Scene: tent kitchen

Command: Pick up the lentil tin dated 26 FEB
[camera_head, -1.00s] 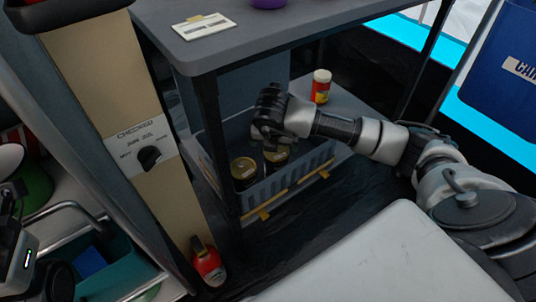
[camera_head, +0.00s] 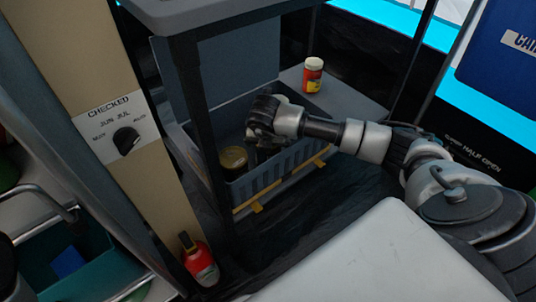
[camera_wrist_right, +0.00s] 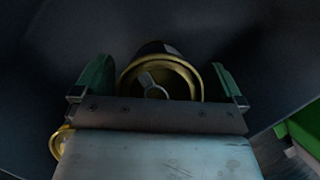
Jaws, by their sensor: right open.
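A dark tin with a gold lid (camera_head: 233,158) stands in the grey crate (camera_head: 285,163) on the lower shelf. My right gripper (camera_head: 260,148) reaches down into the crate just right of this tin. In the right wrist view, a tin with a gold rim and ring pull (camera_wrist_right: 160,80) lies between my two open green-padded fingers (camera_wrist_right: 163,84). I cannot tell whether the fingers touch it. The gold rim of another tin (camera_wrist_right: 60,142) shows at the lower left there. No date can be read on either tin. My left gripper is not in view.
A red jar with a white lid (camera_head: 313,75) stands behind the crate. A shelf post (camera_head: 195,95) and the upper shelf edge (camera_head: 215,18) are close on the left. A red bottle (camera_head: 200,262) stands by the beige post with a dial (camera_head: 126,140).

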